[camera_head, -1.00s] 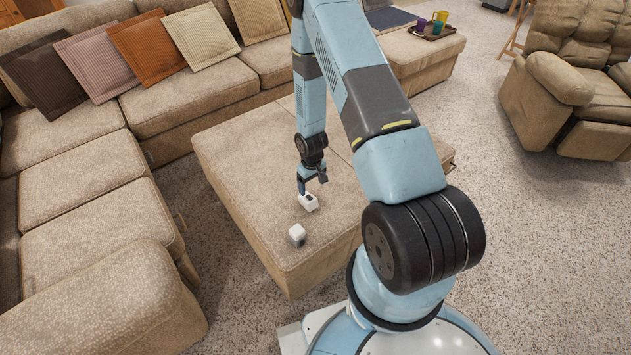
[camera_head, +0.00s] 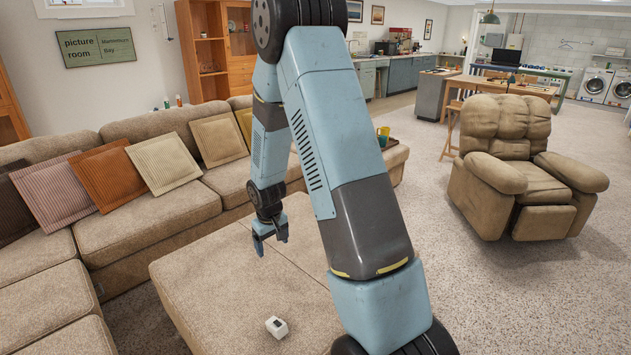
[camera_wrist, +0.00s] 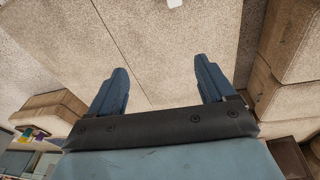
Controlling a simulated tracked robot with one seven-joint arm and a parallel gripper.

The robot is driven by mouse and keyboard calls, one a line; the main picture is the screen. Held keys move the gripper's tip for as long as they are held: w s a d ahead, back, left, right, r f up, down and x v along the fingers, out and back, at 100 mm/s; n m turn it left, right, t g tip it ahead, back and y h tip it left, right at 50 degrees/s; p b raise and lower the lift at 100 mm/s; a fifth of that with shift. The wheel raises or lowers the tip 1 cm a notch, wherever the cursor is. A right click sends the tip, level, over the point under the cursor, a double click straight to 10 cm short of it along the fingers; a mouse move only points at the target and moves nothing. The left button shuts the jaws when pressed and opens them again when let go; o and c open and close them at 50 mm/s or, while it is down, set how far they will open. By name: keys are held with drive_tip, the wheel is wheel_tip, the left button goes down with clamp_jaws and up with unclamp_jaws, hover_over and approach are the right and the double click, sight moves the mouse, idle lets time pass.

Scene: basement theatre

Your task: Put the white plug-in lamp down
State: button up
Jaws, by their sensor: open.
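The white plug-in lamp (camera_head: 277,327) appears as a small white block with a dark patch on one face. It rests on the beige ottoman (camera_head: 215,285), near the bottom of the head view. My gripper (camera_head: 271,243) is open and empty above the ottoman, apart from the lamp and farther back. In the wrist view the two blue fingers of my gripper (camera_wrist: 160,70) are spread with only ottoman cloth behind them. A small white piece (camera_wrist: 175,3) is cut off at that view's top edge; I cannot tell whether it is this lamp.
A beige sectional sofa (camera_head: 150,225) with several cushions runs along the left and back. A recliner (camera_head: 520,180) stands at the right. Open carpet (camera_head: 510,290) lies right of the ottoman. A mug (camera_head: 383,133) stands behind my arm.

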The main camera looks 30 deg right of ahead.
drive_tip(key=s+r+m+t, duration=0.1)
drive_tip(key=s+r, duration=0.5)
drive_tip(key=r, duration=0.6)
drive_tip(key=s+r+t, duration=0.1)
drive_tip(key=s+r, duration=0.4)
drive_tip(key=r, duration=0.8)
drive_tip(key=s+r+t, duration=0.1)
drive_tip(key=s+r, duration=0.4)
drive_tip(key=s, duration=0.4)
drive_tip(key=s+r+m, duration=0.1)
drive_tip(key=s+r, duration=0.4)
drive_tip(key=s, duration=0.4)
drive_tip(key=shift+s+a+t+y, duration=0.3)
drive_tip(key=shift+s+t, duration=0.1)
drive_tip(key=shift+s+r, duration=0.1)
drive_tip(key=shift+s, duration=0.05)
